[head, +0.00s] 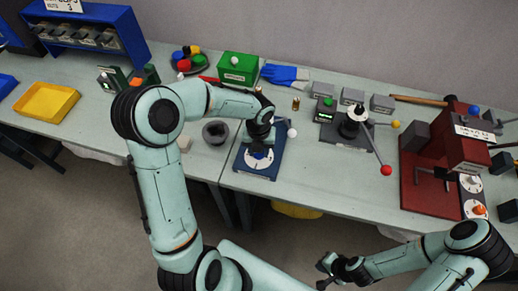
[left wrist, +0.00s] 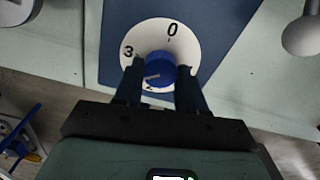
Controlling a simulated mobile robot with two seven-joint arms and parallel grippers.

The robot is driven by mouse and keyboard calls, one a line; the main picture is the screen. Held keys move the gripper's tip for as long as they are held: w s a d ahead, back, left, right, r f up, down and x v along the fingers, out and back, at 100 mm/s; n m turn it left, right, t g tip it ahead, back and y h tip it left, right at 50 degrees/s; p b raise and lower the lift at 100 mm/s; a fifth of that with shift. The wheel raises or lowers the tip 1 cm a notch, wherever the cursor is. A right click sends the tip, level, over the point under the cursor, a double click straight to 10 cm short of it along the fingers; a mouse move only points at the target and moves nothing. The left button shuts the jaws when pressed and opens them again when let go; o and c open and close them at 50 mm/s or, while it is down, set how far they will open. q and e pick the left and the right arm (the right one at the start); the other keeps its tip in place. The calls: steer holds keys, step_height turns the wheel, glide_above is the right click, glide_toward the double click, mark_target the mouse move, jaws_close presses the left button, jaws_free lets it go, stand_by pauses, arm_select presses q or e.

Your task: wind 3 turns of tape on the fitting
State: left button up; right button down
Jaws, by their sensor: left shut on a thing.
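A blue base plate (head: 244,166) on the bench carries a white dial (head: 249,161). In the left wrist view the dial (left wrist: 190,45) shows the numbers 0 and 3, with another partly hidden. A blue knob (left wrist: 160,70) with a pale pointer line sits at the dial's centre. My left gripper (left wrist: 160,80) is shut on this knob, one finger on each side. It reaches down over the plate in the head view (head: 258,146). My right gripper (head: 325,270) is off the bench's front edge, too small to tell open or shut. A small brass-coloured piece (head: 296,103) stands behind the plate.
A white ball knob (head: 292,132) stands close right of the plate; a grey cup (head: 215,133) is to its left. A green box (head: 238,67) and blue gloves (head: 284,76) lie behind. Right are a lever device (head: 343,133) and a red press (head: 420,185).

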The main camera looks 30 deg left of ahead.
arm_select(q)
steer(key=shift+m, duration=0.3)
steer(key=m, duration=0.3)
steer(key=o, duration=0.9)
steer(key=shift+o, duration=0.2)
